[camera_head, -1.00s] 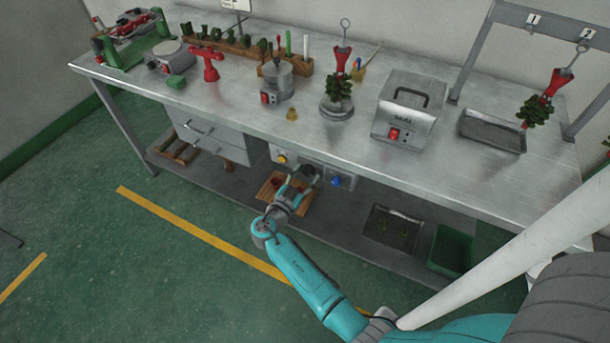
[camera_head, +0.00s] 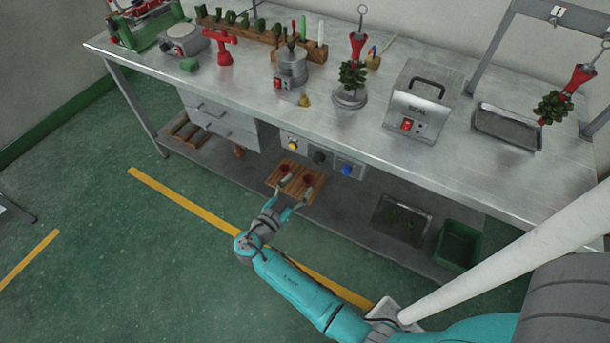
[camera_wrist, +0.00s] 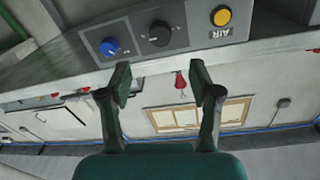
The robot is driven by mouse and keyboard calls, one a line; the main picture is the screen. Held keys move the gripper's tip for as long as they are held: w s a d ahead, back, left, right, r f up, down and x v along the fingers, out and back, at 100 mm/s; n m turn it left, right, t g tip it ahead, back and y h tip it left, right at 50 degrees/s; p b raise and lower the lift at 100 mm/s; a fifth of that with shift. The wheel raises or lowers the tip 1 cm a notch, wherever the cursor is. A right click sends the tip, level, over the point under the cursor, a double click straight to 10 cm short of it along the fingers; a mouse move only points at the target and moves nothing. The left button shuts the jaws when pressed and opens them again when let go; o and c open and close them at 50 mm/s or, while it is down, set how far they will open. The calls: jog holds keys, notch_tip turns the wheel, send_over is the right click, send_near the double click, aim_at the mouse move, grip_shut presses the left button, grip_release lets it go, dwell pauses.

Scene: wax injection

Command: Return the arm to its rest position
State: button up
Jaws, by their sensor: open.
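My gripper (camera_head: 291,199) is in front of the workbench, low near the shelf, with its fingers spread and nothing between them. In the wrist view my gripper (camera_wrist: 158,85) shows two dark fingers apart, the gap empty. Beyond them is the control panel (camera_wrist: 160,32) with a blue knob, a black knob and a yellow button. In the head view the panel (camera_head: 321,157) sits under the bench top. My teal arm reaches from the lower right toward the bench.
A wooden tray (camera_head: 313,195) with two dark red pieces lies on the lower shelf, close to my gripper. The steel bench top (camera_head: 330,112) carries several tools and machines. A green bin (camera_head: 458,245) stands right on the shelf. Open green floor (camera_head: 150,260) lies left.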

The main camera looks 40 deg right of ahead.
jog(key=shift+v, duration=0.8)
jog(key=s+a+f+n+t+y, duration=0.1)
jog(key=s+f+n+t+y, duration=0.2)
jog(key=s+f+n+y, duration=0.85)
jog(key=s+a+f+n+t, duration=0.15)
jog(key=s+a, duration=0.25)
jog(key=s, duration=0.6)
jog(key=s+a+r+n+t+y, duration=0.25)
jog(key=s+a+r+y, duration=0.3)
jog(key=s+r, duration=0.45)
jog(key=s+a+r+n+t, duration=0.1)
jog(key=s+r, duration=0.4)
jog(key=r, duration=1)
jog(key=shift+a+r+t, duration=0.2)
jog(key=shift+r+t, duration=0.15)
jog(key=shift+t, duration=0.55)
